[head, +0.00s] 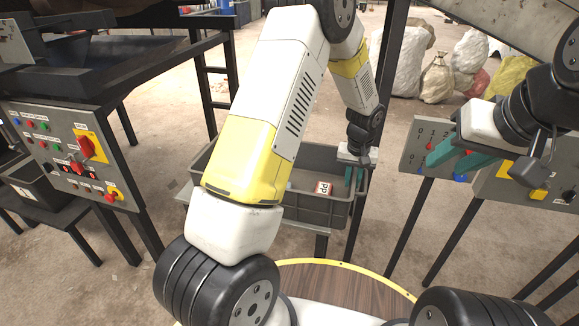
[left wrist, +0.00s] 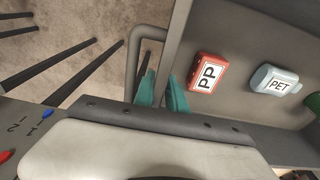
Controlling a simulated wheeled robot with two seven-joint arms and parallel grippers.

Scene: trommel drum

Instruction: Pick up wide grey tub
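The wide grey tub (head: 322,205) stands on a low stand behind my left arm, which hides much of its left part. My left gripper (head: 354,176) points down at the tub's right end. In the left wrist view its teal fingers (left wrist: 163,92) straddle the tub's end wall (left wrist: 179,45), one outside by a bent grey handle (left wrist: 133,50), one inside. Whether they press on the wall is not clear. Inside lie a red PP block (left wrist: 206,73) and a pale PET container (left wrist: 275,82). My right gripper (head: 455,158) is open and empty, right of the tub.
A control panel (head: 70,150) on a dark frame stands at left. Grey control panels (head: 425,140) on legs stand at right, close to my right gripper. A dark post (head: 390,60) rises behind the tub's right end. Full sacks (head: 440,75) lie on the floor behind.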

